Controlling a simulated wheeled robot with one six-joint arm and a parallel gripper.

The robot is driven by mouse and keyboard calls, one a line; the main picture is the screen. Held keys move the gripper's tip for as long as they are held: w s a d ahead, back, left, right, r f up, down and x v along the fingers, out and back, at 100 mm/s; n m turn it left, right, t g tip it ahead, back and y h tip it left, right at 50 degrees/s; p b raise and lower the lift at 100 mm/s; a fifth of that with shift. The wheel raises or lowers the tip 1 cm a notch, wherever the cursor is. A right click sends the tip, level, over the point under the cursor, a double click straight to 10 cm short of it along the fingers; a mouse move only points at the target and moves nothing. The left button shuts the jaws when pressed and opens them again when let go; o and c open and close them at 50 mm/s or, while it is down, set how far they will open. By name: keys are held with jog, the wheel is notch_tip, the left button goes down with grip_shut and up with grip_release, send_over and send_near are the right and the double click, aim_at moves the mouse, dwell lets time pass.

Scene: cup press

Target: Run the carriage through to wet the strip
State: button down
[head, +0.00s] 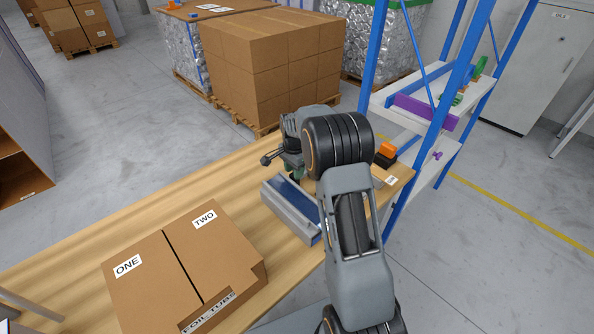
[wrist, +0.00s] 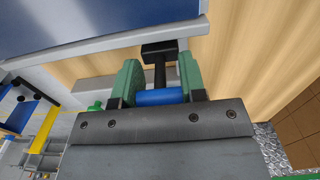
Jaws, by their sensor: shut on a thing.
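A long grey tray with a dark blue inside (head: 290,207) lies on the wooden bench, just left of my arm. Its blue face and pale rim also fill the top of the wrist view (wrist: 110,45). My gripper (head: 292,168) is at the tray's far end, mostly hidden behind my wrist. In the wrist view its green fingers (wrist: 158,78) are closed on a blue grip (wrist: 160,97). A black stem with a black block (wrist: 159,50) runs from this grip to the tray's rim; I take it for the carriage handle. I cannot make out the strip.
A cardboard box marked ONE and TWO (head: 185,265) stands on the bench (head: 120,225) at the front left. An orange and black item (head: 386,153) sits right of my wrist. A blue-posted shelf (head: 410,105) stands close at the right.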

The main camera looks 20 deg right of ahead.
jog(key=shift+w+a+r, duration=0.1)
jog(key=shift+w, duration=0.1)
jog(key=c, duration=1.1)
grip_release()
jog(key=shift+c, duration=0.2)
jog(key=shift+o, duration=1.4)
jog(key=shift+w, duration=0.1)
jog(key=shift+o, duration=0.9)
notch_tip(320, 180, up, 14)
jog(key=shift+f, duration=0.2)
